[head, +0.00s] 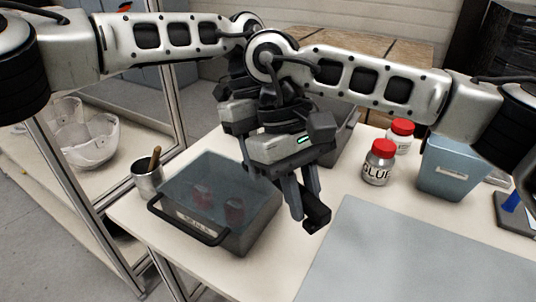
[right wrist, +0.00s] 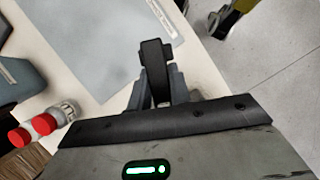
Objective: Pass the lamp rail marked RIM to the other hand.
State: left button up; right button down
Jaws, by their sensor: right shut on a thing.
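My right gripper (head: 299,196) is shut on a small black piece, the lamp rail (head: 316,215), and holds it above the table near the grey mat. In the right wrist view the rail (right wrist: 155,68) stands up between the fingers of the right gripper (right wrist: 157,92). I cannot read a RIM mark on it. My left gripper (head: 238,135) is close behind and left of the right one, over the lidded box. Its fingers are mostly hidden, so I cannot tell whether it is open or shut.
A grey box (head: 258,228) with a clear lid and black handle holds red things. A metal cup (head: 147,178) stands left of it. A glue jar (head: 379,163), another red-capped jar (head: 400,137) and a blue-grey bin (head: 448,170) stand right. A grey mat (head: 400,260) lies clear in front.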

pick_arm(q)
grip_shut()
pick_arm(e)
jog(key=c, duration=1.2)
grip_release()
jog(key=v, duration=1.2)
jog(key=shift+r, duration=0.1)
